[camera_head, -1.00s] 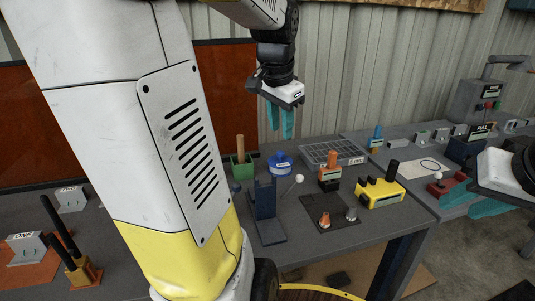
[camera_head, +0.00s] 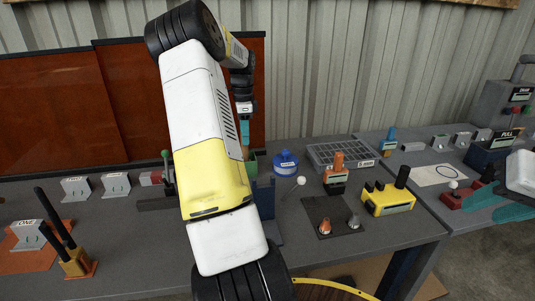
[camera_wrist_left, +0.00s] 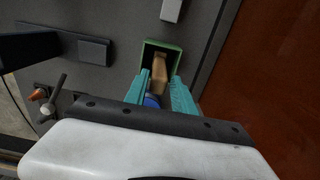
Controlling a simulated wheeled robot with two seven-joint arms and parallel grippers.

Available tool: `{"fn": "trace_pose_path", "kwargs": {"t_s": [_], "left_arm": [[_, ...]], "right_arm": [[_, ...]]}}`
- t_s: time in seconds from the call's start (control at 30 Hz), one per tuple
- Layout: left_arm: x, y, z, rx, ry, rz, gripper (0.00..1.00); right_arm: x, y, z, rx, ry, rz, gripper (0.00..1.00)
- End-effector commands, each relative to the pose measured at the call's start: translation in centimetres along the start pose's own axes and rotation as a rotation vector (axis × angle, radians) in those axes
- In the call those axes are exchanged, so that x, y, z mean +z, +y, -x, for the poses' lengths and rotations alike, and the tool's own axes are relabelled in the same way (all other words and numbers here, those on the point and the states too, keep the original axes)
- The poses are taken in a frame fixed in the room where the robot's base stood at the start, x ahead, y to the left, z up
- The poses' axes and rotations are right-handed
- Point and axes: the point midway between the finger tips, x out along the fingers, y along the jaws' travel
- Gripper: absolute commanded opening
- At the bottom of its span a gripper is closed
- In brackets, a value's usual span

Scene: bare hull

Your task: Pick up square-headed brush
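In the left wrist view a wooden handle (camera_wrist_left: 160,76), which I take to be the brush, stands in a green square holder (camera_wrist_left: 175,53). Its head is hidden. My left gripper (camera_wrist_left: 163,93) is open, with one teal finger on each side of the handle; I cannot tell whether they touch it. A blue round thing (camera_wrist_left: 152,101) shows low between the fingers. In the head view my left gripper (camera_head: 244,133) points down above the green holder (camera_head: 252,164), and my arm hides the handle. My right gripper (camera_head: 492,203) is open and empty at the right edge.
A blue-lidded pot (camera_head: 286,162) stands just right of the holder, with a grey compartment tray (camera_head: 342,155) beyond. A blue upright stand (camera_head: 264,197) is in front. A yellow block (camera_head: 388,200) and a dark mat (camera_head: 332,230) lie to the right. A rust-red panel (camera_head: 60,110) stands behind.

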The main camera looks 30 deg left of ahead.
Motion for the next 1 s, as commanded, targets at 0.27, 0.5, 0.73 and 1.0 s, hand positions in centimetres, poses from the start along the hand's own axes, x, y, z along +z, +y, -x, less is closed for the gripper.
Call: {"fn": "trace_pose_path", "kwargs": {"t_s": [0.27,0.5,0.73,1.0], "left_arm": [[0.2,0.3,-3.7,0.004,0.001,0.001,0.31],[0.2,0.2,-6.2,0.000,0.002,0.001,0.31],[0.2,0.2,-6.2,0.000,0.001,0.001,0.31],[0.2,0.2,-6.2,0.000,0.001,0.001,0.00]], "right_arm": [[0.0,0.0,0.0,0.000,0.000,0.000,0.36],[0.0,0.0,0.0,0.000,0.000,0.000,0.36],[0.0,0.0,0.0,0.000,0.000,0.000,0.36],[0.0,0.0,0.0,0.000,0.000,0.000,0.36]]}}
